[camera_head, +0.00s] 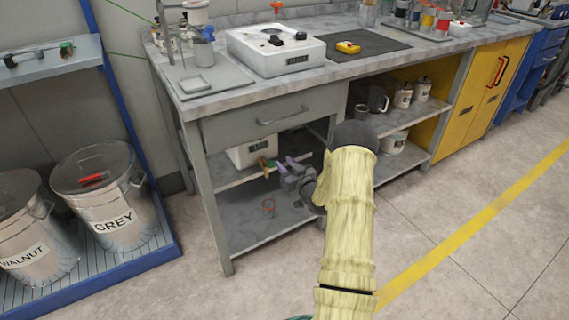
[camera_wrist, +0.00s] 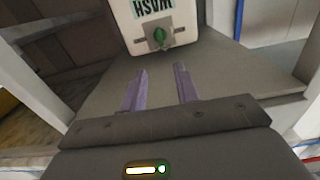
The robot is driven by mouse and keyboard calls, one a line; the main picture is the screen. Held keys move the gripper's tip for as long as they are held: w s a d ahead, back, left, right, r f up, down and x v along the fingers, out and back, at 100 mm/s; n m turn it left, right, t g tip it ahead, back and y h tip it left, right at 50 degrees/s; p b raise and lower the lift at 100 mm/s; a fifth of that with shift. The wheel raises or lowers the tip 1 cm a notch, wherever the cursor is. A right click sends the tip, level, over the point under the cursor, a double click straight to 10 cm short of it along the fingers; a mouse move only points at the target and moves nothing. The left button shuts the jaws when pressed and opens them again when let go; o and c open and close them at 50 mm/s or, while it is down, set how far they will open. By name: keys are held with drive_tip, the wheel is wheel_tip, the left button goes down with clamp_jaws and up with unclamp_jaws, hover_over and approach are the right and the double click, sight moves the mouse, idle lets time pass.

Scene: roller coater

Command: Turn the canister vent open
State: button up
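A white canister (camera_head: 243,154) with a dark label stands on the middle shelf under the left end of the workbench. In the wrist view the canister (camera_wrist: 184,16) is at the top, its label upside down and reading WASH. A green knob (camera_wrist: 160,36) sits on a grey metal plate on it. The knob (camera_head: 264,163) also shows in the head view, where it looks partly orange. My gripper (camera_head: 288,164) is just right of the knob in the head view. In the wrist view its two lavender fingers (camera_wrist: 160,72) are apart and empty, with the knob beyond the tips, not touched.
Grey bench legs and shelves (camera_head: 262,227) frame the space around my gripper, with a closed drawer (camera_head: 270,117) above. A small red item (camera_head: 268,206) is at the lower shelf. Mugs and white jars (camera_head: 402,96) stand on the right shelves.

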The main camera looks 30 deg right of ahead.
drive_tip(key=s+a+r+g+h, duration=0.1)
drive_tip(key=s+a+r+g, duration=0.1)
drive_tip(key=a+r+g, duration=0.3)
drive_tip(key=s+a+r+g, duration=0.1)
drive_tip(key=s+a+g, duration=0.15)
drive_tip(key=a, duration=0.45)
drive_tip(key=s+a+r+g, duration=0.2)
drive_tip(key=s+a+g, duration=0.15)
drive_tip(key=s, duration=0.55)
drive_tip(key=s+a+r+g+p, duration=0.1)
drive_tip(key=s+a+g, duration=0.1)
drive_tip(key=s+a, duration=0.45)
drive_tip(key=s+a+r+g, duration=0.2)
drive_tip(key=s+a, duration=0.1)
drive_tip(key=s, duration=0.8)
wheel_tip(320, 180, up, 34)
drive_tip(key=p, duration=3.4)
drive_tip(key=shift+w+d, duration=0.25)
drive_tip(key=shift+d, duration=0.1)
drive_tip(key=shift+f, duration=0.15)
drive_tip(key=shift+w, duration=0.15)
